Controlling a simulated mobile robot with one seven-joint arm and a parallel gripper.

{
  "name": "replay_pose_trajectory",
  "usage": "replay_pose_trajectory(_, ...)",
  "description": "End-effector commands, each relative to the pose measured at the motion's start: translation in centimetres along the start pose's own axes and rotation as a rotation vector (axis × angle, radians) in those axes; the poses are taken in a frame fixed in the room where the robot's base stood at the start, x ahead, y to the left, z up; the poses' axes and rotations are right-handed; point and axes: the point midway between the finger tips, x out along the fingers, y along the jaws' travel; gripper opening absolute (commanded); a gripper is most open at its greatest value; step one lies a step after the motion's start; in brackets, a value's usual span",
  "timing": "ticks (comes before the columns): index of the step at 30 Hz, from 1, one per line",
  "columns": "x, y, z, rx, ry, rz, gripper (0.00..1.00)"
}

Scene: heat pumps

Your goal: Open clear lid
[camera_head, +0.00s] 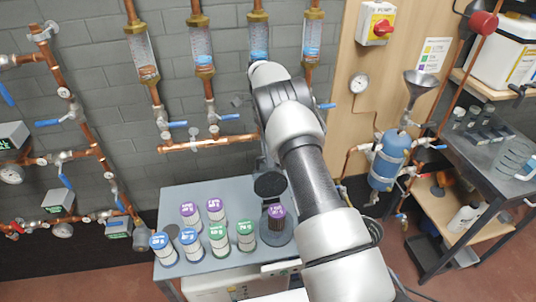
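I cannot make out a clear lid for certain in the head view. A bench device stands at the right of the grey table, with a dark round plate (270,184) above a purple-capped jar (277,222) on a dark round base. My arm rises from the lower right and bends near the back wall, passing just right of this device and hiding part of it. My gripper is mostly hidden behind my arm.
The grey table (180,200) holds several jars with purple, blue and green caps, such as a green-capped jar (217,238). Copper pipes and clear flow tubes (202,48) line the wall behind. A blue tank (387,160) and a dark bench (482,150) stand at the right.

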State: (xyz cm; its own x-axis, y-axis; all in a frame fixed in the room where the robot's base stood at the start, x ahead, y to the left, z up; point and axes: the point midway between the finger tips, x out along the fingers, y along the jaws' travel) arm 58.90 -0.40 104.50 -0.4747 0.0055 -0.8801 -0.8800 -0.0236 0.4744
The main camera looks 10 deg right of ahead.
Motion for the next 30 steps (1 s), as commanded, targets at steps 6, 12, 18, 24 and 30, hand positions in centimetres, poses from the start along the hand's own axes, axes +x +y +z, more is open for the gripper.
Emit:
replay_pose_trajectory(6, -0.7, 0.2, -0.1, 0.001, 0.001, -0.005, 0.30)
replay_pose_trajectory(12, -3.6, 1.8, 0.0, 0.001, 0.002, -0.007, 0.30)
replay_pose_trajectory(18, -6.9, 3.7, 0.1, 0.001, 0.001, -0.005, 0.30)
replay_pose_trajectory(24, -8.7, 4.7, 0.1, 0.001, 0.001, -0.003, 0.30)
replay_pose_trajectory(30, -8.9, 4.8, 0.1, 0.001, 0.001, -0.001, 0.30)
